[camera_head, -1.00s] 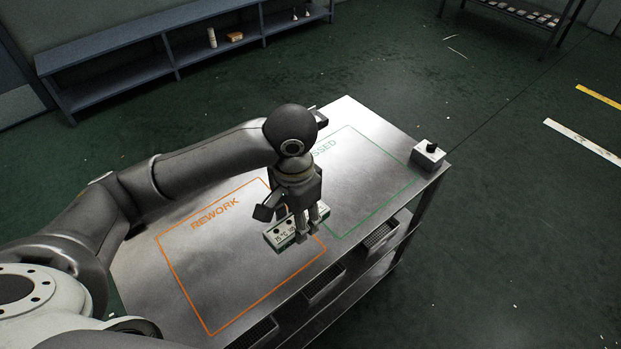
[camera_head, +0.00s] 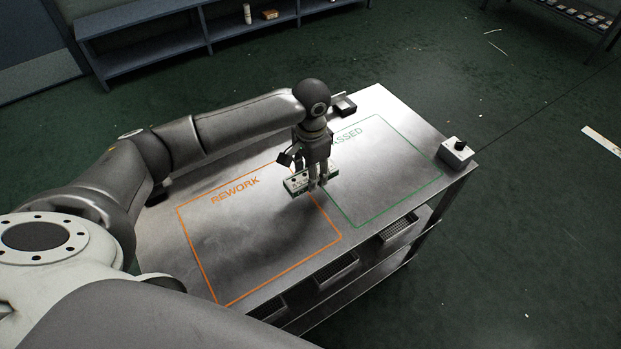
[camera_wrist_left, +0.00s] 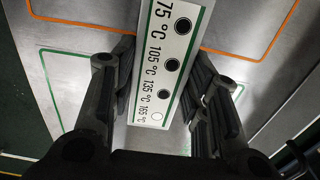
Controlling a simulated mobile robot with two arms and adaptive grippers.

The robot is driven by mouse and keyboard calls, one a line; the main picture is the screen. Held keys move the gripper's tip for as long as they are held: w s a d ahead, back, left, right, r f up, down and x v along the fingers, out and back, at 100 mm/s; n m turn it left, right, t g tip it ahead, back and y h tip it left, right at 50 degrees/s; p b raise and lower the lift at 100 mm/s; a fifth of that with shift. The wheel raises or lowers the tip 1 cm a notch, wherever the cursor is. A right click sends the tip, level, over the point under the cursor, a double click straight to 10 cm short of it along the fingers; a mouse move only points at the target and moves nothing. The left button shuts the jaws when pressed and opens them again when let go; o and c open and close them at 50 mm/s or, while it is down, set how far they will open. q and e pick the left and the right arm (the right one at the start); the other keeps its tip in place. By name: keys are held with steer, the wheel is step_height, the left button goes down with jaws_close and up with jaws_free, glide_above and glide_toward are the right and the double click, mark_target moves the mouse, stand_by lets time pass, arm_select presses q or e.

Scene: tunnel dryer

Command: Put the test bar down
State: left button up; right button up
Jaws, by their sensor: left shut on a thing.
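The test bar (camera_head: 296,184) is a white-faced bar with a dark green edge. In the left wrist view its face (camera_wrist_left: 167,62) reads 75, 105, 135 and 165 °C, with black dots by the first three and a white dot by 165. My left gripper (camera_head: 317,186) is shut on the bar, fingers pointing down, and seems to hold it just above the metal table. It is over the inner side of the orange REWORK outline (camera_head: 235,190), near the green PASSED outline (camera_head: 352,226). Contact with the table cannot be told. My right gripper is not in view.
The metal table (camera_head: 165,235) is bare inside both outlines. A white box with a black knob (camera_head: 457,152) stands at its right corner, and a small dark object (camera_head: 344,106) at the back edge. Baskets (camera_head: 335,268) sit on the shelf below. A blue-grey shelf (camera_head: 150,42) stands behind.

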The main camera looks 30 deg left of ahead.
arm_select(q)
steer(key=shift+w+a+f, duration=0.2)
steer(key=shift+w+f, duration=0.1)
steer(key=shift+f, duration=1.7)
steer(key=o, duration=1.2)
step_height(320, 180, up, 12)
steer(key=shift+r, duration=0.1)
